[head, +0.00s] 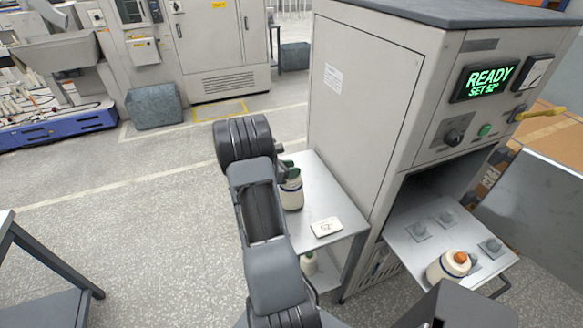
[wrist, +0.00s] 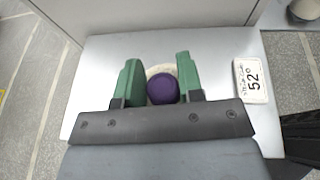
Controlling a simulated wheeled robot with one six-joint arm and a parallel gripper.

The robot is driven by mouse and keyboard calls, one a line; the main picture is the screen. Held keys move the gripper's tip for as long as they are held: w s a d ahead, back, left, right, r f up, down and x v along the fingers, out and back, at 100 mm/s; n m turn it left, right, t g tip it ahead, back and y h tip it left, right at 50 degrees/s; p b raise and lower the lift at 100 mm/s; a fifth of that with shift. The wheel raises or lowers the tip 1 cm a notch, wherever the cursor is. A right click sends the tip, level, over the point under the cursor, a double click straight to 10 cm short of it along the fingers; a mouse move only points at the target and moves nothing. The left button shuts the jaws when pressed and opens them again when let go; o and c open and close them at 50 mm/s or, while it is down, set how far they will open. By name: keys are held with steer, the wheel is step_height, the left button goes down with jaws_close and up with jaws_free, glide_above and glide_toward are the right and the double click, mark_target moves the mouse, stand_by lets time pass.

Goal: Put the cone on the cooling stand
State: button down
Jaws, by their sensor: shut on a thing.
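A cream cone (head: 292,194) with a dark blue band is between the green fingers of my gripper (head: 288,172), over the left part of the grey metal stand (head: 325,195). The wrist view shows the cone's purple top (wrist: 162,89) between both fingers (wrist: 160,80), which are shut on it. The cone looks upright. Its base is at or just above the stand top (wrist: 215,60); I cannot tell if it touches.
The grey oven cabinet (head: 365,110) stands right beside the stand; its display reads READY, SET 52°. Its open tray (head: 425,240) has several pegs and a cream cone with an orange top (head: 448,266). Another cream bobbin (head: 309,264) is on the stand's lower shelf.

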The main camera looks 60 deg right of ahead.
steer(key=shift+f, duration=0.1)
steer(key=c, duration=0.8)
jaws_free()
steer(key=shift+o, duration=0.2)
steer(key=b+v, duration=0.2)
steer(key=v, duration=0.9)
steer(key=s+a+r+m+t+y, duration=0.2)
steer(key=a+r+m+t+y, duration=0.1)
steer(key=a, duration=0.8)
steer(key=s+a+r+m+t+y, duration=0.2)
steer(key=a+m+t+y, duration=0.3)
steer(key=a, duration=0.6)
steer(key=s+a+r+m+t+y, duration=0.2)
steer(key=a+r+m+t+y, duration=0.2)
steer(key=a, duration=0.8)
steer(key=shift+s+r+m+b, duration=0.15)
steer(key=shift+r+m+b, duration=0.1)
steer(key=shift+m+b, duration=0.05)
